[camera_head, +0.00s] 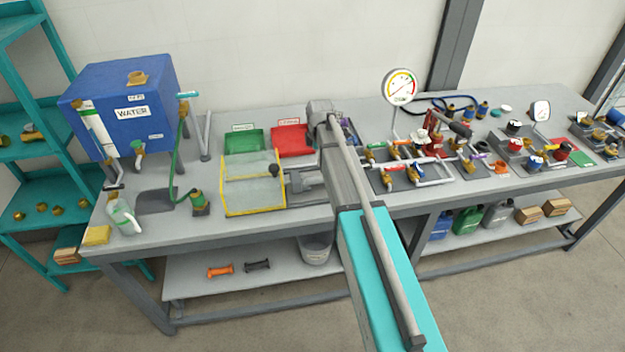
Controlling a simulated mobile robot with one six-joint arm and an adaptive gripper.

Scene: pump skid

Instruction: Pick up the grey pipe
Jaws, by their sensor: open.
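A short dark grey pipe (257,265) with wider, flange-like ends lies on the lower shelf under the bench. An orange pipe (220,270) of similar shape lies just to its left, apart from it. Nothing touches the grey pipe, and it is in plain view. My arm reaches over the bench from the lower right of the middle, with its grey far end above the bench, well away from the pipe.
The lower shelf (190,288) has free room around the pipes. A grey bucket (316,250) stands to their right. The bench top (235,230) overhangs the shelf. It carries a blue water tank (122,100), a yellow-edged clear guard (252,192) and valve assemblies. A teal rack (35,170) stands left.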

